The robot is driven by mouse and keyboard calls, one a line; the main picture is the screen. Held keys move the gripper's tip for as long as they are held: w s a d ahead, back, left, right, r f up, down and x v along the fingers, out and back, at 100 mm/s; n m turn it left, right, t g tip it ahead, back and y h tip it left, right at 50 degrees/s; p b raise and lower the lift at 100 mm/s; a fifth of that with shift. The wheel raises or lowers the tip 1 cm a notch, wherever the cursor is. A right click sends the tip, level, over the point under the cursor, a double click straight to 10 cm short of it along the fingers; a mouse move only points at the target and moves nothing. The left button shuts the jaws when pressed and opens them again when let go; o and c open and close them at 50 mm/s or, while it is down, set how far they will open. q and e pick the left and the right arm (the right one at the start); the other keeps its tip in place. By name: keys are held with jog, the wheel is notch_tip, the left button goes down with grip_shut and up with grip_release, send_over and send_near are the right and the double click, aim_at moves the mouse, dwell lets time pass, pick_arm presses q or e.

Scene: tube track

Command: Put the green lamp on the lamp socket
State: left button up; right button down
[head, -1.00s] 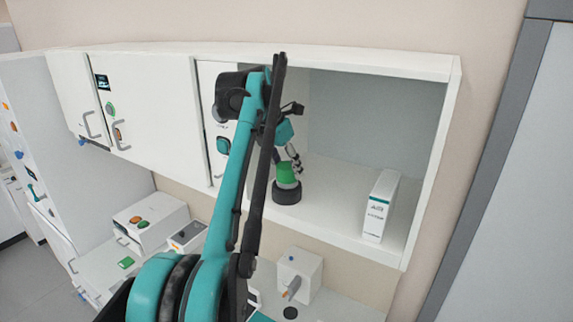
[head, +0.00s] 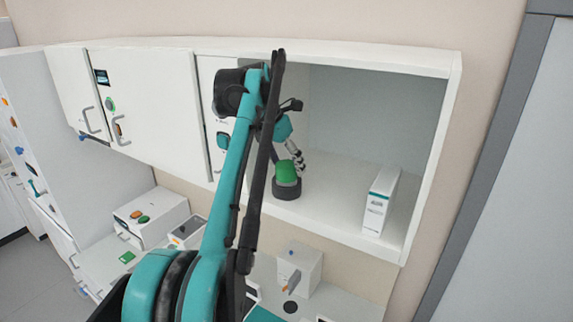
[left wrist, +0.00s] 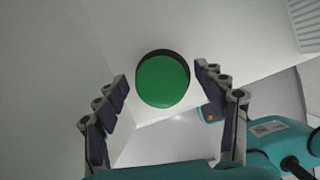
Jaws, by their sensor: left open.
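The green lamp (head: 286,171) sits on the dark round lamp socket (head: 286,189) on the floor of the open wall cabinet. From the left wrist camera the lamp's round green top (left wrist: 163,81) shows with a dark rim of the socket (left wrist: 164,53) around its far edge. My left gripper (head: 298,160) is inside the cabinet, just above and beside the lamp. In the left wrist view its fingers (left wrist: 162,92) are spread on either side of the lamp, with gaps to both. My right gripper is not in view.
A white box (head: 380,200) stands to the right on the cabinet floor (head: 335,190). Closed cabinet doors (head: 150,105) are to the left. A white device with a lever (head: 299,268) stands on the counter below.

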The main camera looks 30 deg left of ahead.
pick_arm(q)
jog(key=s+a+b, duration=0.1)
jog(key=s+b, duration=0.2)
jog(key=s, duration=0.9)
jog(key=shift+a+r+b, duration=0.35)
jog(key=shift+a, duration=0.05)
jog(key=shift+s, duration=0.15)
